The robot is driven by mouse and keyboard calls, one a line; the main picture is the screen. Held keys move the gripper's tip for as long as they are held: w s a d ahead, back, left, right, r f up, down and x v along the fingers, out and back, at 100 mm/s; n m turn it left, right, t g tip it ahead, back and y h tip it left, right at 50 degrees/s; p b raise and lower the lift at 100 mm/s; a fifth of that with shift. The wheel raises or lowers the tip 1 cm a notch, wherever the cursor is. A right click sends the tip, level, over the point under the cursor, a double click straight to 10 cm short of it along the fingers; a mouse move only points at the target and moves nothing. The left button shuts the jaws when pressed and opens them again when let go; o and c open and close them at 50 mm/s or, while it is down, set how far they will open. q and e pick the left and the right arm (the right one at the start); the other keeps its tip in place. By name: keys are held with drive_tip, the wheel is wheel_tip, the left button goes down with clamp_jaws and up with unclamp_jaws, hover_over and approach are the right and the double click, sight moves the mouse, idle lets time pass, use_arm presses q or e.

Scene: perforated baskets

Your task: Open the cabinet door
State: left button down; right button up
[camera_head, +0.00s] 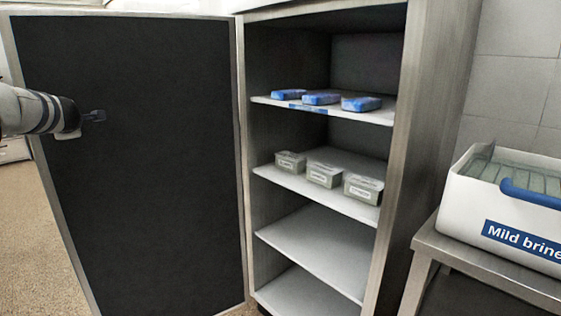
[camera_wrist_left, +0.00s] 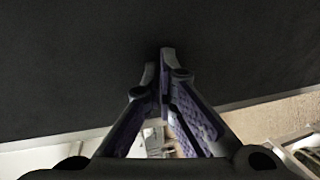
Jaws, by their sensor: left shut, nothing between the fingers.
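The cabinet door (camera_head: 135,160) stands wide open in the head view, swung out to the left with its dark inner face showing. The cabinet (camera_head: 420,150) is metal, with pale shelves visible inside. My left gripper (camera_head: 100,116) is in front of the door's inner face, near its outer edge. In the left wrist view my left gripper (camera_wrist_left: 166,52) is shut and empty, its fingertips together against the dark door face (camera_wrist_left: 80,60). I cannot tell whether the fingertips touch the door. My right gripper is in neither view.
Three blue packs (camera_head: 321,98) lie on the upper shelf. Three grey-green tubs (camera_head: 324,174) sit on the shelf below. The lower shelves (camera_head: 315,243) are empty. A white crate labelled "Mild brine" (camera_head: 470,215) stands on a metal table (camera_head: 425,240) at the right. Floor shows at the left.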

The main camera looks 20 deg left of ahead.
use_arm(q)
drive_tip(key=s+f+p+v, duration=0.1)
drive_tip(key=p+v, duration=0.1)
drive_tip(key=v, duration=1.3)
drive_tip(key=w+d+f+m+h, duration=0.35)
drive_tip(key=d+f+m, duration=0.75)
drive_tip(key=f, duration=0.4)
drive_tip(key=s+d+f+m+g+h, duration=0.1)
drive_tip(key=s+d+f+m+h, duration=0.2)
drive_tip(key=d+f, duration=0.55)
drive_tip(key=s+d+f+m+h, duration=0.1)
drive_tip(key=s+d+f+m, duration=0.35)
drive_tip(key=f, duration=0.65)
drive_tip(key=s+d+f+m+g+h, duration=0.2)
drive_tip(key=s+d+f+m, duration=0.1)
drive_tip(key=s+d, duration=0.4)
drive_tip(key=s+d+f+m+g+h, duration=0.1)
drive_tip(key=s+d+f+m+g, duration=0.2)
drive_tip(key=s+d, duration=0.4)
drive_tip(key=s+d+f+m+g+h, duration=0.2)
drive_tip(key=s+d+f+m, duration=0.3)
drive_tip(key=s, duration=0.9)
drive_tip(key=shift+s+d+f+g+h, duration=0.2)
drive_tip(key=shift+d+f+g+h, duration=0.15)
drive_tip(key=shift+d+f, duration=0.65)
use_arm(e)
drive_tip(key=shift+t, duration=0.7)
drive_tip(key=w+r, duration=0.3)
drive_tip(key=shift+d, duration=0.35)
